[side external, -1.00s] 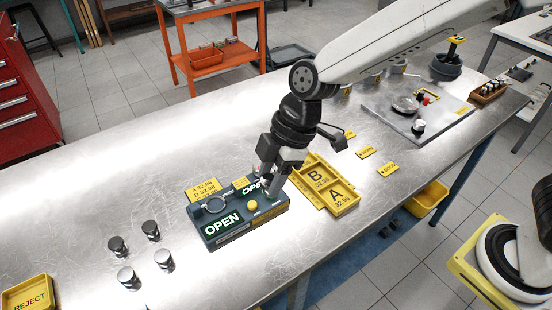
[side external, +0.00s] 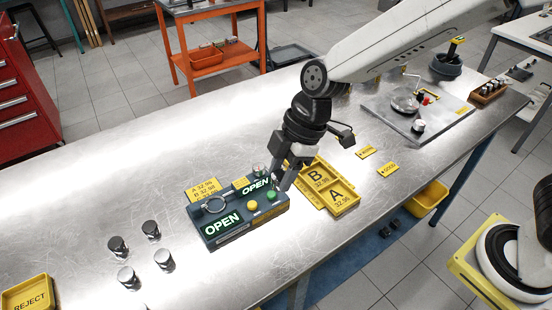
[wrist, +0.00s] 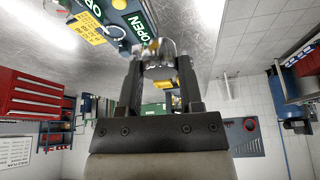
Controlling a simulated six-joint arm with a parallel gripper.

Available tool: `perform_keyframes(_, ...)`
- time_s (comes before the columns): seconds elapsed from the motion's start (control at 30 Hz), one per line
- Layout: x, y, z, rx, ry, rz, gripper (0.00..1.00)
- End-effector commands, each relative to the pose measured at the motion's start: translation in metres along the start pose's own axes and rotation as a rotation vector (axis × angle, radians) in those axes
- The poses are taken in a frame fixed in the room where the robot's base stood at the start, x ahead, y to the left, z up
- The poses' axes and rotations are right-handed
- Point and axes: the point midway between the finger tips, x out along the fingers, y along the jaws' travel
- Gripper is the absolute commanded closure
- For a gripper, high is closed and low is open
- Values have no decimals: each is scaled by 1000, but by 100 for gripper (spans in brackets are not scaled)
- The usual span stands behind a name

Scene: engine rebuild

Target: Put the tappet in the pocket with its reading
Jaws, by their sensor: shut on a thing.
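My gripper (side external: 283,186) is shut on a tappet, a shiny metal cylinder that shows between the fingers in the wrist view (wrist: 159,66). In the side view the fingers mostly hide it. The gripper is above the right end of the dark green gauge block (side external: 232,234), whose two signs read OPEN. The yellow pocket tray (side external: 322,207) lies just right of the gripper. Its pockets are marked B (side external: 317,177) and A (side external: 337,196), with small readings that look like 32.95 or so. A yellow card (side external: 203,188) behind the gauge lists A and B values.
Several other tappets (side external: 118,246) stand on the bench at left. A yellow REJECT tray (side external: 27,295) is at the lower left corner. Yellow tags (side external: 387,168) lie right of the pocket tray. A metal plate with parts (side external: 415,115) is farther back.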

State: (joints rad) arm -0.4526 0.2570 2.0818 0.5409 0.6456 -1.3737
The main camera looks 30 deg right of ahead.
Motion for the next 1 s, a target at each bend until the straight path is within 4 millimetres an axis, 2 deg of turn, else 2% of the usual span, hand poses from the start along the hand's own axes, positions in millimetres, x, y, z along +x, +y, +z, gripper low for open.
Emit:
perform_keyframes(0.3, -3, 17, 75, 9, -8, -2, 100)
perform_keyframes(0.5, -6, 19, 124, 10, -4, -2, 100)
perform_keyframes(0.6, -7, 17, 142, 7, -2, -2, 100)
perform_keyframes(0.8, -8, 15, 163, 4, 3, 0, 100)
perform_keyframes(1.0, -8, 14, 168, 2, 5, 0, 100)
